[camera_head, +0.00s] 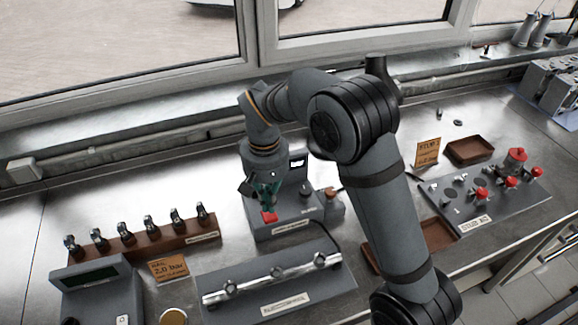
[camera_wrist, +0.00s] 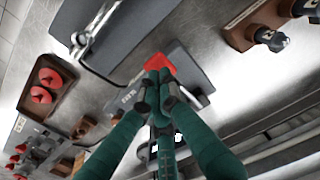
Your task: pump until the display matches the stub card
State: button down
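The pump unit (camera_head: 285,226) is a grey box on the steel bench with a small lit display (camera_head: 297,163) on its upright back; its reading is too small to make out. A red pad (camera_head: 269,217) is at its front left, and it also shows in the wrist view (camera_wrist: 160,66). My gripper (camera_head: 264,200) points down just over the red pad, teal fingers drawn together and nothing seen between them; I cannot tell whether the tips touch it. Two orange cards stand on the bench: one by the rail (camera_head: 168,268), reading about 2.0, and one at right (camera_head: 428,152), its text unclear.
A grey fixture with a silver rail (camera_head: 275,285) lies in front of the pump. A brown rack of several injectors (camera_head: 150,239) is at left, beside a dark-screened box (camera_head: 92,278). A grey panel with red knobs (camera_head: 485,200) and brown trays (camera_head: 469,150) are at right.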

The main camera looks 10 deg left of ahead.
aim_at(269, 214)
jog(key=shift+f+b, duration=2.05)
jog(key=shift+f, duration=0.2)
jog(key=shift+r+p, duration=1.9)
jog(key=shift+r, duration=0.35)
